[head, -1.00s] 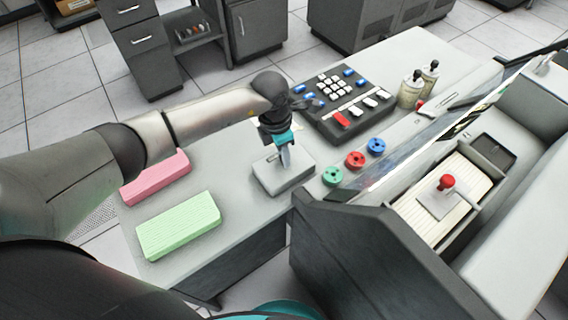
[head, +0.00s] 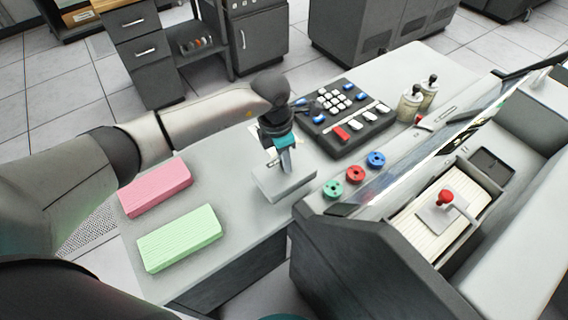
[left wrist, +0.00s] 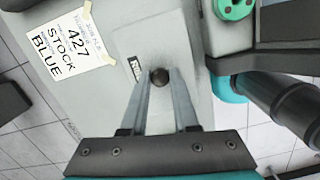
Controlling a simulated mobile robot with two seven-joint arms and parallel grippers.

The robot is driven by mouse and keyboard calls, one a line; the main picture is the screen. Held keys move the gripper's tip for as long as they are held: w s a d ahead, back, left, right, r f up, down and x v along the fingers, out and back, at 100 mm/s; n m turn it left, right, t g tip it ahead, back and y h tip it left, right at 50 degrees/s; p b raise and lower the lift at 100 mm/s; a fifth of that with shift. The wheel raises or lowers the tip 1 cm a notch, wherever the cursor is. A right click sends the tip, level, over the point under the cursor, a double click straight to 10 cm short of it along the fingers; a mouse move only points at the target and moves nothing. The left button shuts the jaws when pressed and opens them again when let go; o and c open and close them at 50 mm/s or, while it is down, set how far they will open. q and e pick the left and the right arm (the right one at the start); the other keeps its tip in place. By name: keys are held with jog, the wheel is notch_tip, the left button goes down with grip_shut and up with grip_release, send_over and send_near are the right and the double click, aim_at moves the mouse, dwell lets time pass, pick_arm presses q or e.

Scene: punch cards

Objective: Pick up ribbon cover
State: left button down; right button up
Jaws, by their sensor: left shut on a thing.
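The ribbon cover (head: 270,183) is a flat grey box near the middle of the counter in the head view. In the left wrist view the cover (left wrist: 165,38) is a pale grey surface with a small, partly hidden label and a dark round knob (left wrist: 160,77). My left gripper (head: 287,165) points down over the cover. Its two fingers (left wrist: 160,90) are closed on the knob from both sides. I cannot tell whether the cover rests on the counter or hangs just above it. My right gripper is not in view.
Green (head: 332,189), red (head: 355,173) and blue (head: 376,159) spools lie right of the cover. A keypad (head: 345,115) stands behind it. Pink (head: 155,190) and green (head: 180,238) card stacks lie to the left. A paper note (left wrist: 65,42) lies beside the cover.

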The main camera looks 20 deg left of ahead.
pick_arm(q)
notch_tip(320, 180, up, 20)
jog(key=p, duration=0.4)
jog(key=shift+f, duration=0.25)
